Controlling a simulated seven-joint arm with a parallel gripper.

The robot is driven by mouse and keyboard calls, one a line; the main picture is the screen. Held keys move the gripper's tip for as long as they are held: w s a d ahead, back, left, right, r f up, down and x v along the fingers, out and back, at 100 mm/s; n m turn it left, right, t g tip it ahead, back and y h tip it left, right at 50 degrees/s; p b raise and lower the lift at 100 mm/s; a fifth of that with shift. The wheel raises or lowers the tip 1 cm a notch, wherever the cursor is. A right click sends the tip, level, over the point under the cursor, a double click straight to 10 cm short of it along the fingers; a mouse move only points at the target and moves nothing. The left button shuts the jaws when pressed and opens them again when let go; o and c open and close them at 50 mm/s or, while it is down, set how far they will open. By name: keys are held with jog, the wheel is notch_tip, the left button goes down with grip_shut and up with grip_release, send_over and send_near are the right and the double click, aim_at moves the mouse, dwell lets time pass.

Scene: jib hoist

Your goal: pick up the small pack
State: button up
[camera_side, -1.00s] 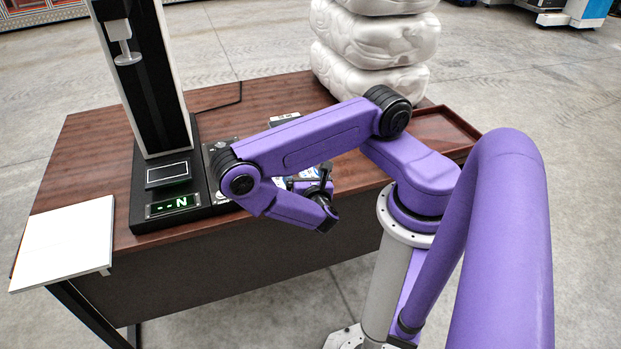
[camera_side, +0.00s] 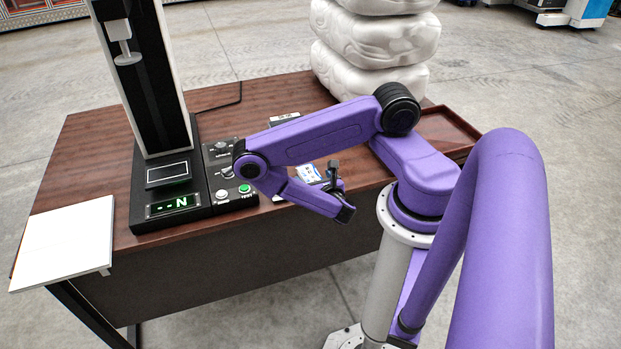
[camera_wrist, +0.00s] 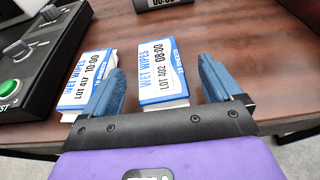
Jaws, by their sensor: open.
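Two small white and blue wet wipes packs lie on the brown table in the wrist view. The pack reading LOT 402, 08:00 (camera_wrist: 164,70) appears between my fingers, with a gap on each side. The pack reading LOT 417, 10:00 (camera_wrist: 88,78) lies to its left, partly covered by my left finger. My gripper (camera_wrist: 160,65) is open and holds nothing. In the side view my gripper (camera_side: 336,178) is over the table's front edge, beside a pack (camera_side: 308,173) that my arm partly hides. I cannot tell from there which pack it is.
A control panel with knobs and a green button (camera_side: 244,188) stands left of the packs, beside a tall black test stand (camera_side: 150,80). A small device with a display (camera_wrist: 160,3) is behind them. An empty brown tray (camera_side: 445,125) and stacked white blocks (camera_side: 370,75) are right and behind.

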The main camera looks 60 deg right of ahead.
aim_at(312, 178)
jog(key=shift+x, duration=1.05)
jog(key=shift+c, duration=0.2)
jog(key=c, duration=1.1)
jog(key=shift+o, duration=0.2)
notch_tip(312, 178, up, 10)
